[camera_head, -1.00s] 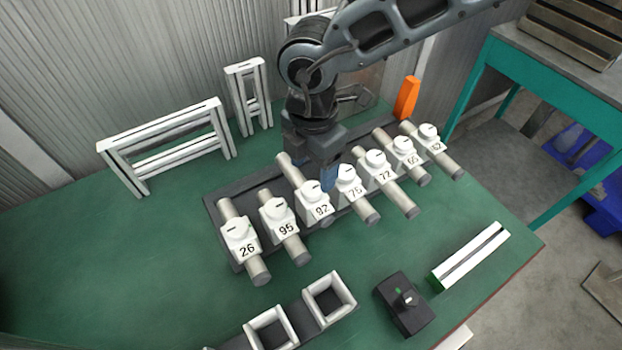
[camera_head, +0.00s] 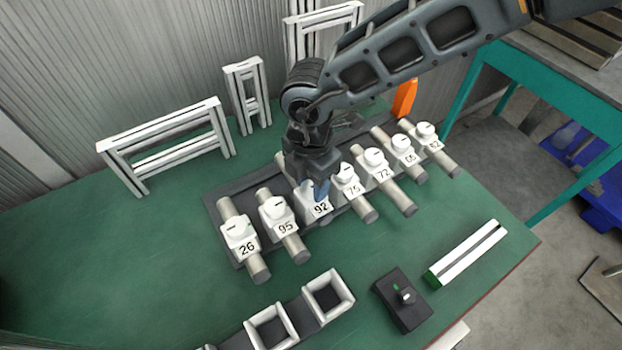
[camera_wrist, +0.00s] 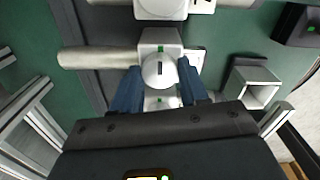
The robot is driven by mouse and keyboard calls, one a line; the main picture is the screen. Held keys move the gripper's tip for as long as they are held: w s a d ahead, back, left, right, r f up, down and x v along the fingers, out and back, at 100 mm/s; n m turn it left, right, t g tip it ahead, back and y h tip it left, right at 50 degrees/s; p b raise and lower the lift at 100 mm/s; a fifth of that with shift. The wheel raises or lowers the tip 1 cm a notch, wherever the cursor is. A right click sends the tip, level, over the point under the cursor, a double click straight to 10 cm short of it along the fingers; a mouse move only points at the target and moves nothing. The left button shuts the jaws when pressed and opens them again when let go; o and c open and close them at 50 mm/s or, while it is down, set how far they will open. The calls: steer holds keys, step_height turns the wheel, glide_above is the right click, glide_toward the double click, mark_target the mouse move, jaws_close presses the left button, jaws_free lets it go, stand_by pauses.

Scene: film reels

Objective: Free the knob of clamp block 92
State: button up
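Clamp block 92 (camera_head: 320,209) is a white block on a grey rod, with its number plate facing front. In the head view my gripper (camera_head: 315,190) is down over it and hides its knob. In the wrist view a round white knob (camera_wrist: 159,72) with a dark mark lies between my two blue fingertips (camera_wrist: 158,82). The fingers are apart, one on each side of the knob. I cannot tell whether they touch it.
Block 95 (camera_head: 277,212) stands close on the left and block 75 (camera_head: 346,178) close on the right. Several similar blocks share the dark rack. White square holders (camera_head: 328,293) and a black box with a switch (camera_head: 401,300) lie in front. Green table is clear at left.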

steer(key=c, duration=0.5)
steer(key=shift+c, duration=0.2)
